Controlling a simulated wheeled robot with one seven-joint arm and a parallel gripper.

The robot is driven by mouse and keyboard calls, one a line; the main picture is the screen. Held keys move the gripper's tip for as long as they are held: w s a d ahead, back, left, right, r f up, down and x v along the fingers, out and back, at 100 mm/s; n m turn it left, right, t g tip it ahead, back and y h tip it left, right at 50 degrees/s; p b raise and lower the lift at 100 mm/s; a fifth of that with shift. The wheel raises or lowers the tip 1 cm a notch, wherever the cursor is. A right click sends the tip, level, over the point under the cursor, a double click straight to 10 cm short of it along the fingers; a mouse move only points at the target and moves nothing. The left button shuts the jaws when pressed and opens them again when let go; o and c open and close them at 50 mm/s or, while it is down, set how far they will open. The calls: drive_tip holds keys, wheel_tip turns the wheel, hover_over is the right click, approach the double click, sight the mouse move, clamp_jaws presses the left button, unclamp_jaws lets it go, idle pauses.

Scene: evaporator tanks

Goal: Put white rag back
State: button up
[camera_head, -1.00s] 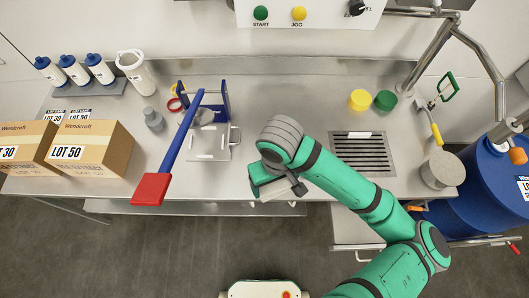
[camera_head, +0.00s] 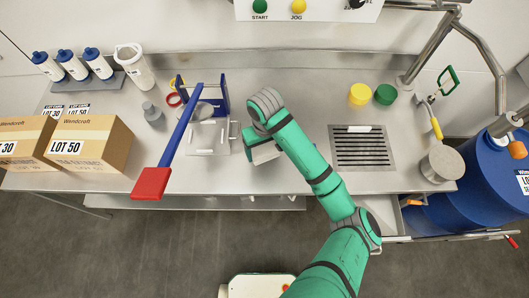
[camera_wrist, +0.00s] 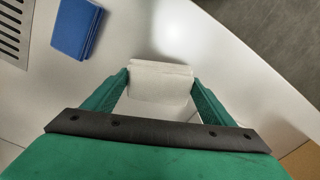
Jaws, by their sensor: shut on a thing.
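The white rag (camera_wrist: 160,82) is a folded pale cloth between the two fingers of my gripper (camera_wrist: 162,88) in the wrist view. My gripper is shut on it. In the head view, my gripper (camera_head: 262,150) is over the steel bench (camera_head: 290,180), right of the flat steel plate, and a pale edge of the rag (camera_head: 266,154) shows beneath it. The gap between rag and bench is hard to judge. A blue folded cloth (camera_wrist: 78,28) lies on the bench in the wrist view; my arm appears to hide it in the head view.
A drain grate (camera_head: 362,148) lies right of my arm, with yellow (camera_head: 359,94) and green (camera_head: 385,94) caps behind it. A blue-handled red paddle (camera_head: 152,183) sticks out over the front edge. Boxes (camera_head: 90,145) stand left; a blue drum (camera_head: 495,180) stands right.

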sight(265, 150)
drive_tip(key=shift+w+f, duration=0.15)
drive_tip(key=shift+f, duration=1.6)
drive_tip(key=o, duration=1.1)
drive_tip(key=shift+f, duration=0.15)
wheel_tip(265, 150, up, 12)
drive_tip(key=shift+r, duration=0.2)
